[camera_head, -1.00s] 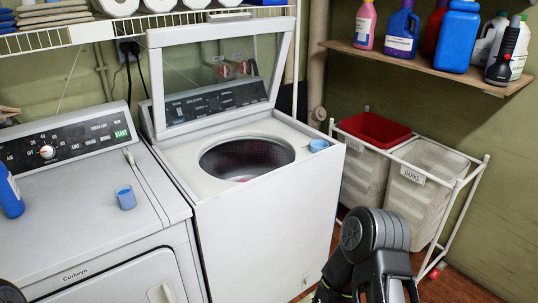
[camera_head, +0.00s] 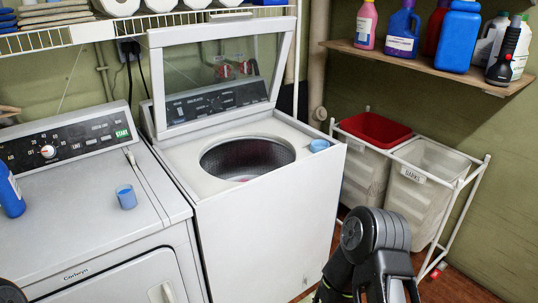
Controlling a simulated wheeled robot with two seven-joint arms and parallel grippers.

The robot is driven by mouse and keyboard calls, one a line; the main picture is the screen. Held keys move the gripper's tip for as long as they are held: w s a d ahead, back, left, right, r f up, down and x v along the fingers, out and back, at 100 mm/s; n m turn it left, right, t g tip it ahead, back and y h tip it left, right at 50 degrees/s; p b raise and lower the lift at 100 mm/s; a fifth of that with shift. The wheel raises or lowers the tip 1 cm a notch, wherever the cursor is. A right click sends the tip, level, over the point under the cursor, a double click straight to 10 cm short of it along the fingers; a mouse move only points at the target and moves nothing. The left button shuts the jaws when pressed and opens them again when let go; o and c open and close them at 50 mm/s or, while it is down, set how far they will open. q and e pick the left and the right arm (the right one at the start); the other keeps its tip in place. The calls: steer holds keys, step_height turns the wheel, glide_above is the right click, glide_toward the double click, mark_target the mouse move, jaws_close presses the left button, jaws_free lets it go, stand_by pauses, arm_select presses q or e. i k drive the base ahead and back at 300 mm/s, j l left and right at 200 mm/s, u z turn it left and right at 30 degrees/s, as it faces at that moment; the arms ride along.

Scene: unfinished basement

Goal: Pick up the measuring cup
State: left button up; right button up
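A small light-blue cup (camera_head: 126,197), which looks like the measuring cup, stands upright on the top of the left machine (camera_head: 85,190). A second small blue cup or cap (camera_head: 319,146) sits at the right rim of the open washer (camera_head: 270,218). My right gripper (camera_head: 392,292) is at the bottom edge, in front of the washer's right side and well away from both blue items. Its fingertips are cut off, so its opening is unclear. Only a dark rounded bit of my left arm shows in the bottom left corner; its gripper is out of view.
The washer's lid (camera_head: 221,75) is raised. A blue bottle (camera_head: 10,191) stands at the left machine's left edge. A hamper rack (camera_head: 438,178) stands right of the washer. A wooden shelf (camera_head: 425,65) with several bottles hangs above it. The left machine's top is mostly clear.

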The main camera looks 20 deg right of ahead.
mark_target(127, 197)
steer(key=i+l, duration=0.15)
steer(key=l, duration=0.25)
steer(key=i+l, duration=0.15)
steer(key=l, duration=0.25)
steer(key=i+l, duration=0.15)
steer(key=l, duration=0.25)
steer(key=i+l, duration=0.1)
steer(key=l, duration=0.3)
